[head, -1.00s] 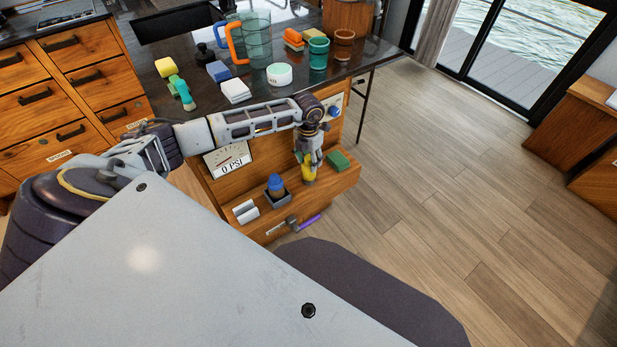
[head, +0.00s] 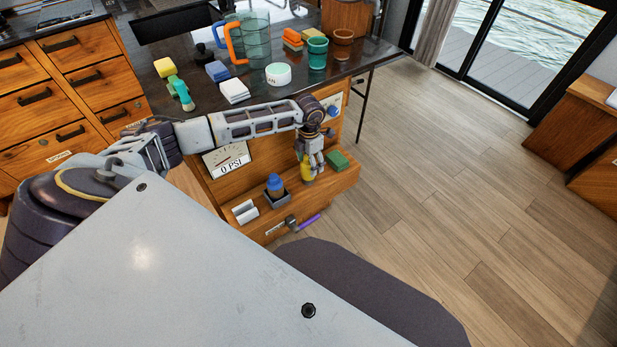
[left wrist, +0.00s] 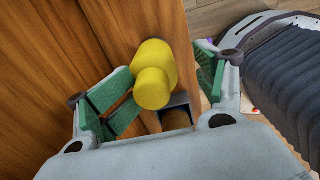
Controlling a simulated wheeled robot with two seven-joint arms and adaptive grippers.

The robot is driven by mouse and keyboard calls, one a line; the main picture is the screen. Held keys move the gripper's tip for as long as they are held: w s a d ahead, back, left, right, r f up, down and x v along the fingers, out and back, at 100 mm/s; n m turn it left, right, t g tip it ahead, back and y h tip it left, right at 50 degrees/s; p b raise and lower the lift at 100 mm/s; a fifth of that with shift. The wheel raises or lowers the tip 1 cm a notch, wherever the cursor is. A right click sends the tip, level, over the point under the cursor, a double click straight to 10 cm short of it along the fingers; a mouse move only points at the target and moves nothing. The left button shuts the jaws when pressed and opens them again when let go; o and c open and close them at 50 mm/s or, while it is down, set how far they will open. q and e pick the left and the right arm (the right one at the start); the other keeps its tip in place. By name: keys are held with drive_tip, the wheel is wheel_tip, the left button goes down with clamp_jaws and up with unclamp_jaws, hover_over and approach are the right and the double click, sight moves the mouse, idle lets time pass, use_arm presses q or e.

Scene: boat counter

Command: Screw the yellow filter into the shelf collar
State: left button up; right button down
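The yellow filter (head: 307,171) stands about upright at the shelf (head: 322,190) on the front of the wooden counter. It also shows in the left wrist view (left wrist: 153,87), as a narrower round end on a wider body. My left gripper (head: 313,165) is over it from above. In the left wrist view its green-padded fingers (left wrist: 165,88) are spread on either side of the filter, with a clear gap at the right pad; the left pad is close to it. My right gripper is not in view.
A purple-handled lever (head: 304,223) is below. A pressure gauge (head: 227,160) reads 0 PSI.

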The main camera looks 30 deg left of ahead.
use_arm(q)
drive_tip(key=shift+w+a, duration=0.1)
drive_tip(key=shift+a, duration=0.2)
drive_tip(key=shift+r+n, duration=0.1)
drive_tip(key=shift+n, duration=6)
